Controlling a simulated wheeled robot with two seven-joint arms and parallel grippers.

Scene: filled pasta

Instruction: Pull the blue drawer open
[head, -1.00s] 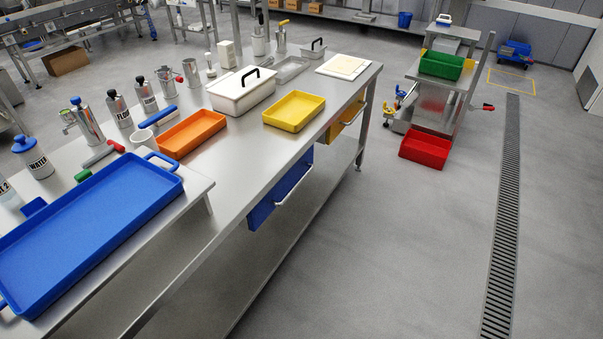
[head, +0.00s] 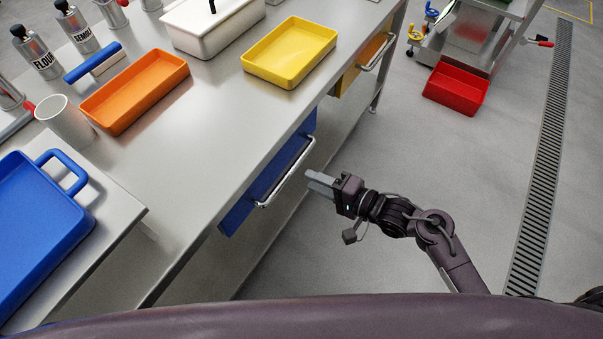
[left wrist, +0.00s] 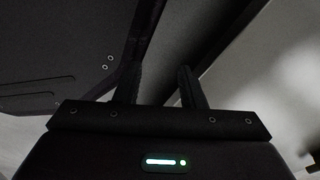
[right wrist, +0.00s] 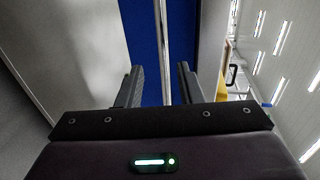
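The blue drawer (head: 268,178) hangs under the steel table's front edge and looks closed. Its metal bar handle (head: 287,172) runs along the front. My right gripper (head: 313,183) is just right of the handle and apart from it in the head view. In the right wrist view the right gripper (right wrist: 157,85) is open, its two fingers spread with the handle bar (right wrist: 163,50) and the blue drawer front (right wrist: 145,40) showing between and beyond them. My left gripper (left wrist: 158,85) shows only in the left wrist view, its fingers apart with nothing seen between them.
The steel table (head: 205,160) carries an orange tray (head: 135,95), a yellow tray (head: 290,55) and a white cup (head: 65,122). A blue tray (head: 35,225) lies at the left. A yellow drawer (head: 362,65) is farther along. A red bin (head: 455,90) stands on the floor.

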